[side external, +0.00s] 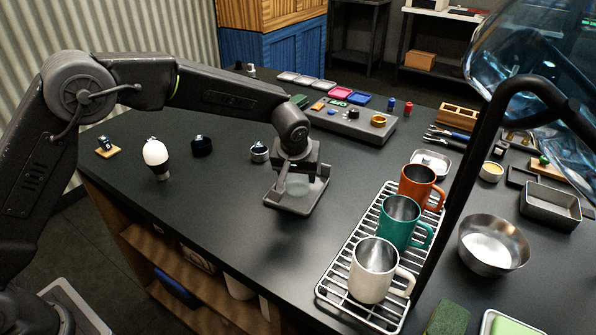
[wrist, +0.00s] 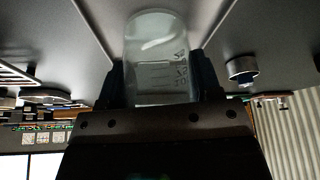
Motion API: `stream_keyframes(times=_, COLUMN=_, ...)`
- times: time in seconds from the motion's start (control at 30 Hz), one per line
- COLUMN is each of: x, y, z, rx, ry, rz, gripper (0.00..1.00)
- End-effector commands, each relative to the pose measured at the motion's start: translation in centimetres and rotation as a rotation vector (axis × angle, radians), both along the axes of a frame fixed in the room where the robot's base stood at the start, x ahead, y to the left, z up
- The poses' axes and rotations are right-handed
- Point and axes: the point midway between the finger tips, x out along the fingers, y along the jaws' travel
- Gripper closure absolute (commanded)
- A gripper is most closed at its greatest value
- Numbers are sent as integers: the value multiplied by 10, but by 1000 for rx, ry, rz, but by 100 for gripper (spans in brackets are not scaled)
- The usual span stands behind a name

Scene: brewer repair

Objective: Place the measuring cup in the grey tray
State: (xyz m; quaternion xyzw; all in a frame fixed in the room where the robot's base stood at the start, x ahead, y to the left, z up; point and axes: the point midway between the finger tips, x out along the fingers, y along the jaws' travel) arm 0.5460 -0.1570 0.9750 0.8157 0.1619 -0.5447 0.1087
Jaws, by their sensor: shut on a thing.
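The clear measuring cup (side external: 297,187) is between the fingers of my gripper (side external: 299,176), which is shut on it. The wrist view shows the see-through cup (wrist: 160,55) with raised markings on its side, between the dark fingers. In the side view the cup appears over the shallow grey tray (side external: 289,209) on the dark table. Whether its base touches the tray floor I cannot tell. My gripper hides part of the cup and the tray's back.
A wire rack (side external: 336,284) with white, teal and orange mugs stands to the right. A grey parts block (side external: 350,124) lies behind. Small parts, including a white bulb-like piece (side external: 156,156), stand to the left. A steel bowl (side external: 493,246) is at far right. The table in front is clear.

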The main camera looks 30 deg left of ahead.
Motion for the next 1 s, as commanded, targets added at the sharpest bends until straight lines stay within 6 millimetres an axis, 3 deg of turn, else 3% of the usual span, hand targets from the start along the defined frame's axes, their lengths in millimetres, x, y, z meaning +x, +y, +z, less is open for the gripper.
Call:
stream_keyframes(times=0.23, x=0, y=0, z=-3, rx=0, ry=0, rz=0, gripper=64)
stream_keyframes(times=0.27, x=0, y=0, z=-4, rx=0, ry=0, rz=0, gripper=41)
stream_keyframes(times=0.5, x=0, y=0, z=-3, rx=0, ry=0, rz=0, gripper=18)
stream_keyframes(times=0.8, x=0, y=0, z=-1, rx=0, ry=0, rz=0, gripper=16)
stream_keyframes(times=1.0, x=-8, y=-4, z=24, rx=-1, ry=-3, rz=-1, gripper=16)
